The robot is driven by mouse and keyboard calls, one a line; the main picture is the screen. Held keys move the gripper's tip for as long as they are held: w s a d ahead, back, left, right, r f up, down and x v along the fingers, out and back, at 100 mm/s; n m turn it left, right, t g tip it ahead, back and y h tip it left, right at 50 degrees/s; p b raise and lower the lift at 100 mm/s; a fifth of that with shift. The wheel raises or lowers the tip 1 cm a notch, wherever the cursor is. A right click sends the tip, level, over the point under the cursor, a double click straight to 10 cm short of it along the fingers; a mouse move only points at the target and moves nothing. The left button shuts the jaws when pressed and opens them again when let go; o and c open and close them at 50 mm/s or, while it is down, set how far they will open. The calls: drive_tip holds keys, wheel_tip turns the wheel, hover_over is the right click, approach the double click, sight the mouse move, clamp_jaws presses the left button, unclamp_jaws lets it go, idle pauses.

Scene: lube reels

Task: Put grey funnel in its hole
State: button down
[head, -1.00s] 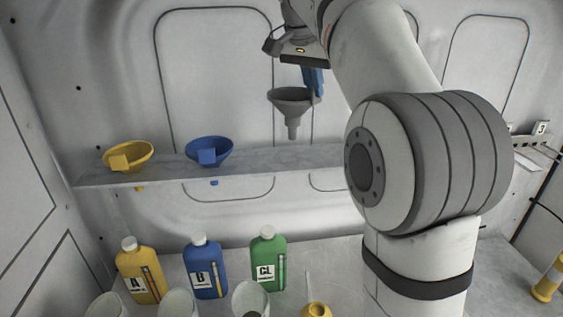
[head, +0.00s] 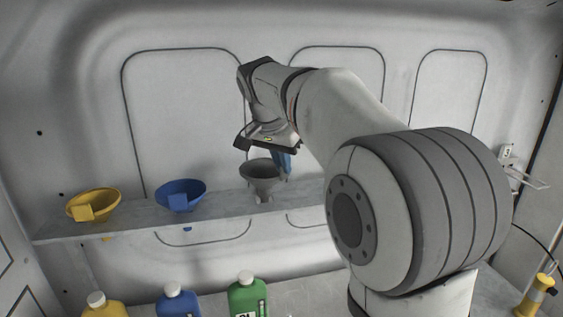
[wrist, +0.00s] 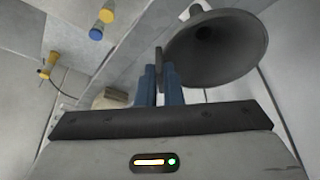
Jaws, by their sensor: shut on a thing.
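The grey funnel (head: 261,175) is upright at the right part of the shelf (head: 222,211), its spout down at the shelf's surface. I cannot tell whether the spout tip is in a hole or just above it; the hole is hidden. My gripper (head: 284,163) is at the funnel's right side, its blue fingers shut on the funnel's edge tab. In the wrist view the blue fingers (wrist: 159,82) close on a thin grey tab, and the funnel's wide cone (wrist: 222,55) shows beside them.
A yellow funnel (head: 94,203) and a blue funnel (head: 181,194) sit in the shelf to the left. Yellow, blue and green bottles (head: 247,298) stand below. The wall panel is close behind the shelf. My forearm blocks the right side.

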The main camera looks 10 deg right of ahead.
drive_tip(key=shift+f, duration=0.2)
drive_tip(key=shift+f+b, duration=0.15)
drive_tip(key=shift+b, duration=0.15)
drive_tip(key=c, duration=1.6)
unclamp_jaws()
drive_tip(key=shift+r+p, duration=0.3)
drive_tip(key=b+v, duration=0.1)
drive_tip(key=v, duration=1.1)
drive_tip(key=shift+b, duration=0.35)
